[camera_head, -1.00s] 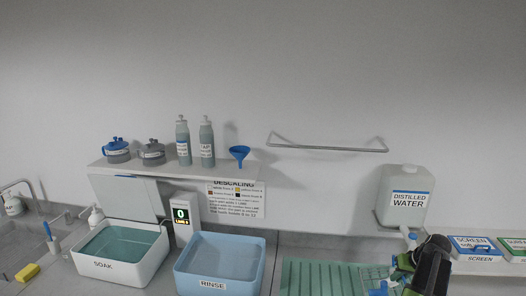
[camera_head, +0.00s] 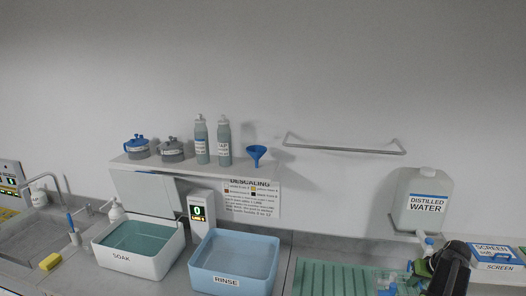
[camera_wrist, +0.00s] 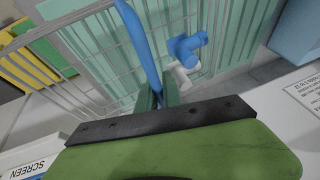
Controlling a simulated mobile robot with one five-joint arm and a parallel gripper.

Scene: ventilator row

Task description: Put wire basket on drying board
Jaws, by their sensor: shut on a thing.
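The wire basket (camera_wrist: 82,62), with grey wires and a blue handle (camera_wrist: 147,55), fills much of the wrist view. My gripper (camera_wrist: 155,97) is shut on the blue handle, with dark green fingertips around its lower end. In the head view, part of the basket (camera_head: 388,284) shows at the bottom edge, beside my dark arm. The green ribbed drying board (camera_head: 322,279) lies on the counter just left of it, its near part cut off by the frame. The board also shows behind the wires in the wrist view (camera_wrist: 238,25). I cannot tell whether the basket touches the board.
The rinse tub (camera_head: 235,262) is left of the board, then the soak tub (camera_head: 140,245). Screen boxes (camera_head: 492,260) are at right.

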